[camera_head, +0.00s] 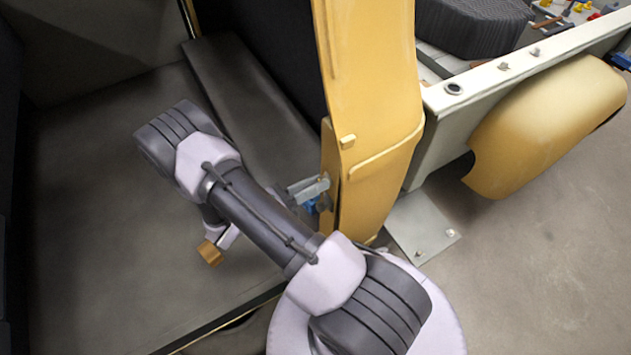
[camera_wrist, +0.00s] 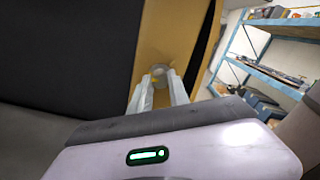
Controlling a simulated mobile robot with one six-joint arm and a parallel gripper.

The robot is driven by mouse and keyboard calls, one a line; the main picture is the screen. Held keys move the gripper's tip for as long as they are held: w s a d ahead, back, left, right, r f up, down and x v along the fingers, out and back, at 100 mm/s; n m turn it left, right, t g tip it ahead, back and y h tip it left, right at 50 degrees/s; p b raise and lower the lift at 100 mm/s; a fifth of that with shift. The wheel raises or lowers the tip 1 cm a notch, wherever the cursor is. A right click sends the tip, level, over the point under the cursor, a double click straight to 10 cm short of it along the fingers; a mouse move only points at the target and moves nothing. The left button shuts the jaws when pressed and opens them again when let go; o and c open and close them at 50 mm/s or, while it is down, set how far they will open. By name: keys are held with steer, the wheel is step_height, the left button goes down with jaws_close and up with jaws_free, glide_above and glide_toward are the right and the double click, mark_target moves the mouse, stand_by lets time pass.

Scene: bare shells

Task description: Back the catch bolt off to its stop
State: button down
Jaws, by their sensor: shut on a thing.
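My gripper (camera_head: 318,187) reaches out from behind my arm towards the yellow pillar (camera_head: 372,100), its pale fingers pointing right. In the wrist view my gripper (camera_wrist: 160,78) has its two fingers close together against the yellow pillar (camera_wrist: 188,40). They are shut on a small grey piece, the catch bolt (camera_wrist: 160,69), at their tips. Only the end of the bolt shows; its length and stop are hidden. In the head view a small blue part (camera_head: 311,205) sits just below the fingers, and my arm covers the rest of the gripper.
A dark floor and sill (camera_head: 235,90) lie left of the pillar. A pale side rail (camera_head: 530,62) with a yellow fender (camera_head: 550,125) runs to the right. A grey bracket plate (camera_head: 420,228) sits low beside the pillar. Blue shelving (camera_wrist: 275,70) stands farther off.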

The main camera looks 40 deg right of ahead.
steer(key=shift+n, duration=0.7)
steer(key=c, duration=1.3)
jaws_free()
steer(key=shift+o, duration=0.2)
steer(key=shift+a, duration=0.15)
steer(key=v, duration=1.7)
steer(key=shift+b, duration=0.3)
steer(key=shift+a, duration=0.1)
